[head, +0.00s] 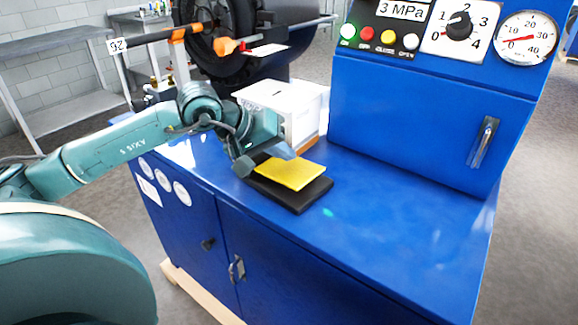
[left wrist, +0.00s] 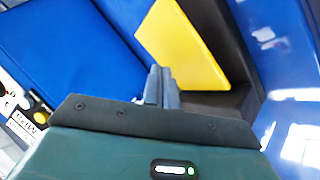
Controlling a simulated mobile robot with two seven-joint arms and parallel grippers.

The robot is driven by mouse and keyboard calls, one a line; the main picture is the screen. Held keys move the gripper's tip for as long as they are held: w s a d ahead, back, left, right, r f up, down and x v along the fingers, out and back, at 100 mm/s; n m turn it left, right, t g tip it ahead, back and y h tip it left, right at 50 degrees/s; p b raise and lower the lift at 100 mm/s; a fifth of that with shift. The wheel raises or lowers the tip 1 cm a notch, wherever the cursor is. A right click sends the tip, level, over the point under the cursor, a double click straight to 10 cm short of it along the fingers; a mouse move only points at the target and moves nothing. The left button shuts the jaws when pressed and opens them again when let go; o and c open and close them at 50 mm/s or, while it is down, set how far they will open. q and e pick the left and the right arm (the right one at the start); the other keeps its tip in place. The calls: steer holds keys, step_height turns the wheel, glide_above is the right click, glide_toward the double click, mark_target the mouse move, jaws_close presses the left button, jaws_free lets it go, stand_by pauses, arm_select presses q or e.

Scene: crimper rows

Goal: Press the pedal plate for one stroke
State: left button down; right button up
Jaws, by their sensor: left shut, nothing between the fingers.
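The pedal plate (head: 291,173) is a yellow slab on a black base (head: 297,200), on top of the blue machine cabinet. My left gripper (head: 268,160) is shut and empty, at the back-left edge of the yellow plate. In the left wrist view the shut fingers (left wrist: 161,86) point at the black base beside the yellow plate (left wrist: 183,42). I cannot tell whether the fingertips touch the plate. My right gripper is not in view.
A white box (head: 285,105) stands behind the plate. The blue control panel (head: 425,110) with a dial, gauge and coloured buttons rises at the back right. The blue top (head: 390,205) right of the pedal is clear.

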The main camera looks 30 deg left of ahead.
mark_target(281, 169)
arm_select(q)
steer(key=shift+a+r+p, duration=0.15)
steer(key=shift+r+p, duration=0.5)
steer(key=shift+r, duration=0.55)
steer(key=shift+a+r+p, duration=0.1)
steer(key=shift+r+p, duration=0.5)
steer(key=shift+r, duration=0.6)
